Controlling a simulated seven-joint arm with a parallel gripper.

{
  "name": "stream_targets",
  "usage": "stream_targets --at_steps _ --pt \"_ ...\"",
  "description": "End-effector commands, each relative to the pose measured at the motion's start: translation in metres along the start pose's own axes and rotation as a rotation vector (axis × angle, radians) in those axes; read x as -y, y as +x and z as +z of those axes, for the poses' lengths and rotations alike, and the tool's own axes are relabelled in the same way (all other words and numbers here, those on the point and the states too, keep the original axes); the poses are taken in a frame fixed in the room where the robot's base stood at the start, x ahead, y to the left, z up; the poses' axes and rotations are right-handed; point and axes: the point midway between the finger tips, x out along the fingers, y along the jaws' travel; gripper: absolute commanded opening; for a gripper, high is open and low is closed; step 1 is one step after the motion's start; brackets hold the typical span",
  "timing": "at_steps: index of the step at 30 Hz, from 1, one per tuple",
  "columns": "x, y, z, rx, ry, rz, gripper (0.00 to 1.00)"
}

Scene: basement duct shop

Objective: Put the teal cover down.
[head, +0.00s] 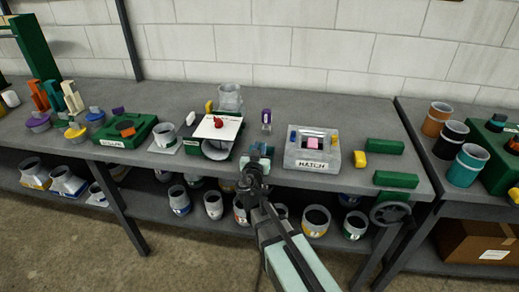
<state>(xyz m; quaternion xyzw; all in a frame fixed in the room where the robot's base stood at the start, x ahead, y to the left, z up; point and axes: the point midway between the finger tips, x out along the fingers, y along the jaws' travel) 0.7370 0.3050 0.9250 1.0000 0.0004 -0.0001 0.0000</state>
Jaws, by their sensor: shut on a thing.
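My gripper (252,166) is in front of the bench, left of the grey box marked HATCH (291,160). It is shut on the teal cover (261,149), a small dark teal piece at its tip. The cover appears to be over the bench's front part; I cannot tell whether it touches the top. The fingers are small and partly hidden by my wrist. The hatch box has an open top, with a pink block (312,142) showing inside.
Left of the gripper, a white plate (232,122) carrying a red item (218,123) lies over a green holder. A purple-topped piece (266,116) stands behind. Bare bench (340,110) shows behind the hatch box.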

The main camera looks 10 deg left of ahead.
Motion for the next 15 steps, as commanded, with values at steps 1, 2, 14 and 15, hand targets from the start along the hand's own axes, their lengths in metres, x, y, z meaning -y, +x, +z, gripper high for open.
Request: stream_targets --at_steps 1,2,14,15 --pt "-0.0001 0.0000 0.0002 0.000 0.000 0.000 0.00" --pt "-0.0001 0.0000 0.0002 0.000 0.000 0.000 0.00" --pt "0.0000 0.0000 0.0030 0.000 0.000 0.000 0.25" --pt "0.0000 0.0000 0.0029 0.000 0.000 0.000 0.29"
